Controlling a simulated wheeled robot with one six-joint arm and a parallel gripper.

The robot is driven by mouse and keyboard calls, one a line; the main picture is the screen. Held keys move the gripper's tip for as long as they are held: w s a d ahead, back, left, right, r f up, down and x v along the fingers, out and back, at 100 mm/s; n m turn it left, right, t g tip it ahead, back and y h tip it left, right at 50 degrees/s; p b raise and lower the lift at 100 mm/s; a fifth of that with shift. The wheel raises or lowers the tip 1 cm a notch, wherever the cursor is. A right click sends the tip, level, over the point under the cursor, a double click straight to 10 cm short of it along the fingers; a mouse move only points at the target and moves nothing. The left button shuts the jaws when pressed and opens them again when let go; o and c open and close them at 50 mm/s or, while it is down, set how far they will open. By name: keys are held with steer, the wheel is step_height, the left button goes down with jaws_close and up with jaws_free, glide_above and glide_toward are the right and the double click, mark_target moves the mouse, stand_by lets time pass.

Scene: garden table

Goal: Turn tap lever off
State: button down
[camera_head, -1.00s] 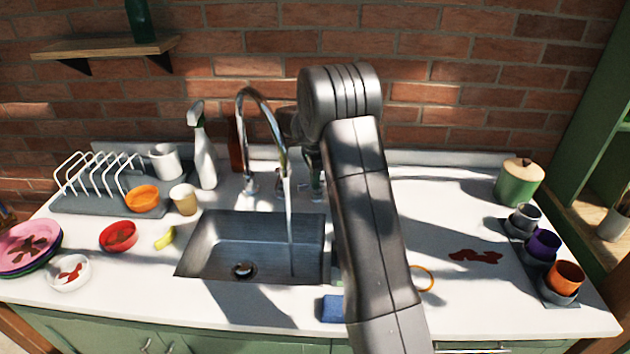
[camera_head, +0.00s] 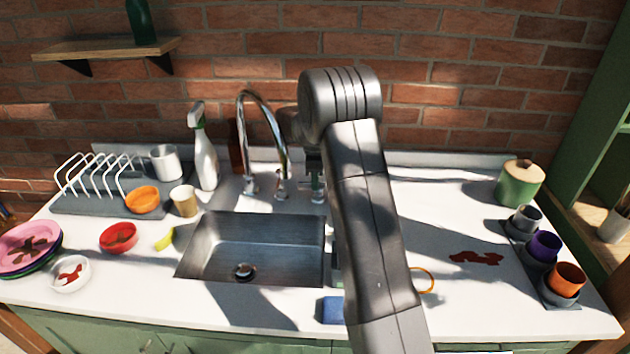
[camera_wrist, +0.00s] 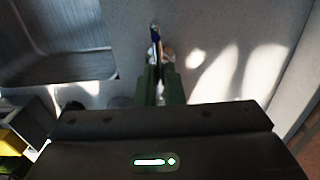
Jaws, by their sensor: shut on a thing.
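The chrome tap (camera_head: 262,105) stands behind the steel sink (camera_head: 225,255), its curved spout reaching over the basin. No water runs from the spout. My gripper (camera_head: 315,178) is low behind the sink, to the right of the spout, partly hidden by my arm. In the wrist view my gripper (camera_wrist: 161,75) points at the counter, and its two dark green fingers are shut on the slim tap lever (camera_wrist: 155,36). The lever shows a blue mark near its end. Most of it is hidden between the fingers.
A spray bottle (camera_head: 204,160), a paper cup (camera_head: 184,201) and a dish rack (camera_head: 100,175) stand left of the tap. A blue sponge (camera_head: 332,310) lies in front of the sink. A green pot (camera_head: 519,183) and several cups are far right.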

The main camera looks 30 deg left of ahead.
steer(key=shift+s+d+f, duration=0.1)
steer(key=shift+s+f, duration=0.05)
steer(key=shift+f, duration=0.2)
steer(key=c, duration=1.5)
jaws_free()
steer(key=shift+s+r, duration=0.1)
steer(key=shift+c, duration=0.2)
steer(key=shift+w, duration=0.25)
step_height(320, 180, up, 14)
steer(key=b, duration=0.1)
steer(key=shift+f, duration=0.25)
step_height(320, 180, down, 13)
steer(key=shift+r+p, duration=0.1)
steer(key=shift+p, duration=0.45)
steer(key=shift+f, duration=0.2)
